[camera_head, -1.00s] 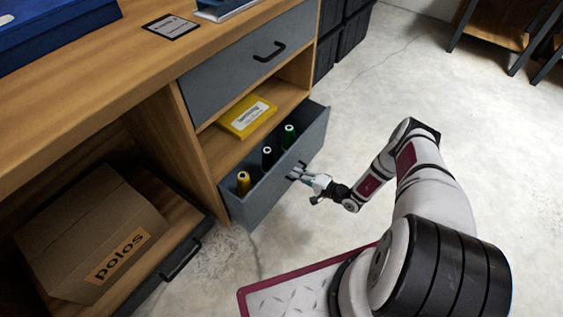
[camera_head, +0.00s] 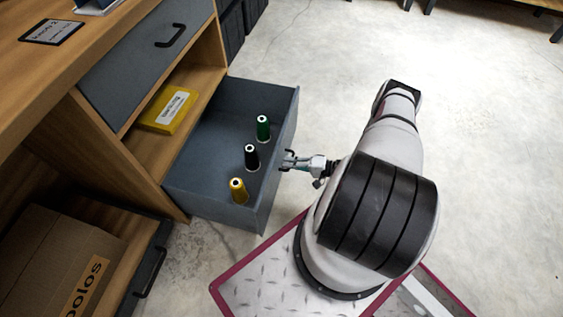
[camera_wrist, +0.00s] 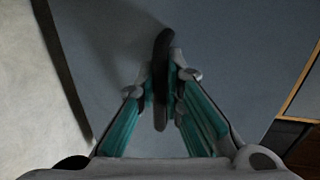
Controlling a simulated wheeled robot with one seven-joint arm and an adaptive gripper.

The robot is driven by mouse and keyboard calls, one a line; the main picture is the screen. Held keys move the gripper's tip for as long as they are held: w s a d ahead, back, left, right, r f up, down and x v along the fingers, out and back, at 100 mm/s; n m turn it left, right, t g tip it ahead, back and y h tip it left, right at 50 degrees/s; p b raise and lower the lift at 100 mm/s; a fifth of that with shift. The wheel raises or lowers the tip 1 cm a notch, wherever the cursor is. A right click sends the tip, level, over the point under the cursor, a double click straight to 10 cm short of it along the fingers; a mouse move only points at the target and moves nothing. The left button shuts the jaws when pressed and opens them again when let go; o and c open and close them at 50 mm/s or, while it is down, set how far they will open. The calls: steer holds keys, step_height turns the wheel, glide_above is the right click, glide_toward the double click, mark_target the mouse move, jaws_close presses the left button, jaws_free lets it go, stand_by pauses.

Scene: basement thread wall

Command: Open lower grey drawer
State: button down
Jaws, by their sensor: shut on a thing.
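The lower grey drawer (camera_head: 212,140) is pulled far out of the wooden desk in the head view. A green spool (camera_head: 263,129), a black spool (camera_head: 252,158) and a yellow spool (camera_head: 238,190) stand upright inside it, near its front. My gripper (camera_head: 288,160) is at the drawer's front panel, shut on the black handle. In the wrist view the handle (camera_wrist: 162,60) runs between my two fingers (camera_wrist: 163,92), against the grey drawer front (camera_wrist: 235,55). The upper grey drawer (camera_head: 145,62) is closed, with its own black handle.
A yellow box (camera_head: 168,108) lies on the shelf above the open drawer. A cardboard box (camera_head: 60,260) sits at the lower left, beside another dark handle (camera_head: 150,272). The concrete floor (camera_head: 320,60) beyond the drawer is clear.

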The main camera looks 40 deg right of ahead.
steer(key=shift+s+d, duration=0.15)
steer(key=shift+s, duration=0.05)
steer(key=c, duration=1.7)
jaws_free()
steer(key=shift+d, duration=0.1)
steer(key=v, duration=1.2)
